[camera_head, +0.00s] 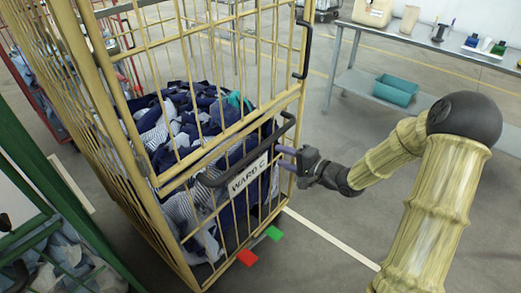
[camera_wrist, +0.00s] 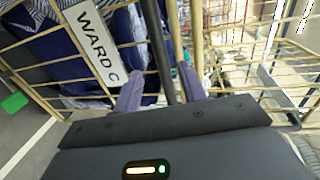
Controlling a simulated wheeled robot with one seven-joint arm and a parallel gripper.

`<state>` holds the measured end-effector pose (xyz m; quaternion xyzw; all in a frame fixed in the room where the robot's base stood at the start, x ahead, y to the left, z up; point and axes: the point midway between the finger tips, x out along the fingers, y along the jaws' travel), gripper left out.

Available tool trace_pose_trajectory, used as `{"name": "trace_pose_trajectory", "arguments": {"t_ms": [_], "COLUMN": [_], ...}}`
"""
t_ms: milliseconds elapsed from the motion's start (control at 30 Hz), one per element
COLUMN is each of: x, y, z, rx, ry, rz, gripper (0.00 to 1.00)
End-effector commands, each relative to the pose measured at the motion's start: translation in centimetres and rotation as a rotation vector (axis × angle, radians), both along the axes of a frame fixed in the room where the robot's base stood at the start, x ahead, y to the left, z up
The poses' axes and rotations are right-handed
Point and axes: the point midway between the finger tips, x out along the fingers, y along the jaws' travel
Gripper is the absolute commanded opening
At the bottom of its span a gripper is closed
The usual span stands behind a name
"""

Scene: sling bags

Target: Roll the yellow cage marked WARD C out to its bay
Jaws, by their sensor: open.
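The yellow cage (camera_head: 165,185) stands at the centre-left of the head view, filled with dark blue, striped and grey cloth (camera_head: 180,120). Its white WARD C sign (camera_head: 248,175) hangs below a black push handle (camera_head: 235,160); the sign also shows in the wrist view (camera_wrist: 95,42). Red (camera_head: 247,257) and green (camera_head: 273,233) pedals stick out at its base. My gripper (camera_head: 284,160) is at the handle's right end. In the wrist view its purple fingers (camera_wrist: 161,85) are open, with the black handle bar (camera_wrist: 158,50) running between them. Contact cannot be told.
A green cage (camera_head: 60,215) stands close on the left, and a red one (camera_head: 35,95) behind it. A metal table (camera_head: 425,45) with small items and a teal bin (camera_head: 396,90) on its lower shelf stands at the right. Grey floor between is clear, with a white line (camera_head: 330,238).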

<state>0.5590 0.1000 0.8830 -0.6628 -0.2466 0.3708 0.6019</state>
Motion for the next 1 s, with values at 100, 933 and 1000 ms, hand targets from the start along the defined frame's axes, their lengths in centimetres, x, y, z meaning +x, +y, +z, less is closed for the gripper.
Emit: {"name": "trace_pose_trajectory", "arguments": {"t_ms": [100,933,1000], "x": [1.3,5.8,5.8], "y": [1.8,7.5,7.5], "z": [-0.6,-1.9,-1.9], "rx": [0.000,-0.001,-0.001], "ry": [0.000,0.001,0.001], "rz": [0.004,0.000,0.000], "gripper": [0.42,0.38,0.24]}}
